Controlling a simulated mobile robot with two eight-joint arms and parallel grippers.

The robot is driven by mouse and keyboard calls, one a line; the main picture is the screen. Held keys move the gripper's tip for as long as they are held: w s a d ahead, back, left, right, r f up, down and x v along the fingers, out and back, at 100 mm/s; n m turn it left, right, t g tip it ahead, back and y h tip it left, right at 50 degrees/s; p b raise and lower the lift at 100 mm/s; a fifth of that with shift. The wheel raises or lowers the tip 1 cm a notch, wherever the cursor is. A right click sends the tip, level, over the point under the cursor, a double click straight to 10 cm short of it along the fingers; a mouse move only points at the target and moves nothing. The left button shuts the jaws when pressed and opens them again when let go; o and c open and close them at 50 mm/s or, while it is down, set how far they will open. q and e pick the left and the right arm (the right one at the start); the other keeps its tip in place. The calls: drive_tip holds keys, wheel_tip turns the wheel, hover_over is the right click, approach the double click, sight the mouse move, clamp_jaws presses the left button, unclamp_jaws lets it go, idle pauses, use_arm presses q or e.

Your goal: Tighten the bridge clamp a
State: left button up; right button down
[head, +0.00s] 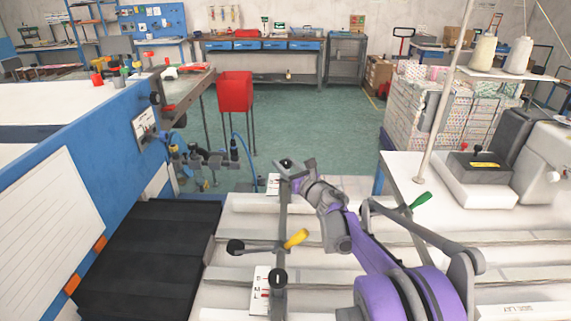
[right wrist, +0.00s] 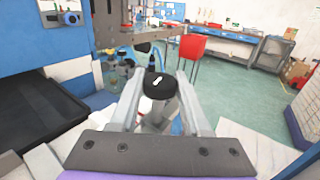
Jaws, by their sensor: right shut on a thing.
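The bridge clamp is a dark bar (head: 282,215) running away from me over the pale bed, with a black knob (head: 278,277) at its near end. My right gripper (head: 289,166) is at the bar's far end, pointing away from me. In the right wrist view its two pale fingers stand on either side of a black knob (right wrist: 160,85) with a white mark, and it is shut on this knob. In the head view the gripper mostly hides that knob. I cannot read which clamp is marked a. My left gripper is not in view.
A lever with a yellow handle (head: 296,239) and a black ball (head: 235,246) crosses the bar. A green handle (head: 420,200) sticks up at the right. A blue machine panel (head: 110,130) stands at the left. A red bin (head: 235,90) stands beyond on open floor.

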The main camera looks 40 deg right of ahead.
idle(0.5)
drive_tip(key=shift+c, duration=1.9)
unclamp_jaws()
drive_tip(key=shift+s, duration=0.1)
drive_tip(key=s+a, duration=0.1)
drive_tip(key=s, duration=0.9)
drive_tip(key=shift+s+a, duration=0.25)
drive_tip(key=shift+f, duration=0.1)
